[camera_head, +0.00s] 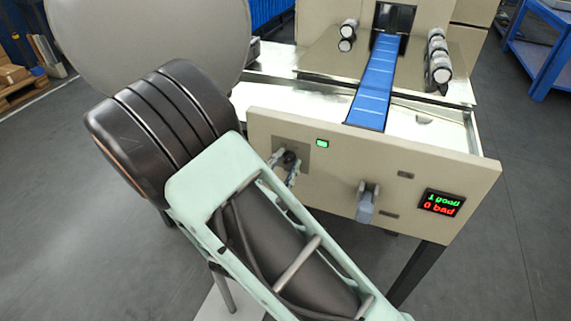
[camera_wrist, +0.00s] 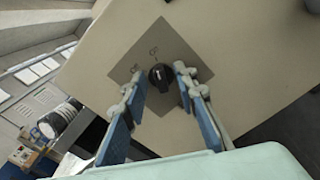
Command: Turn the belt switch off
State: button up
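The belt switch is a black rotary knob (camera_wrist: 161,77) with a white mark, on a grey square plate (camera_wrist: 155,42) with small printed symbols. In the head view the knob (camera_head: 290,157) sits on the left of the machine's beige front panel, partly hidden by my fingers. My gripper (camera_wrist: 158,74) is open, one finger on each side of the knob in the wrist view. In the head view my gripper (camera_head: 284,164) is at the panel, close to the knob. I cannot tell whether the fingers touch it.
A small green lamp (camera_head: 322,143) is lit right of the knob. A grey lever-like part (camera_head: 367,203) juts from the panel.

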jog(key=shift+c, duration=0.3)
grip_shut()
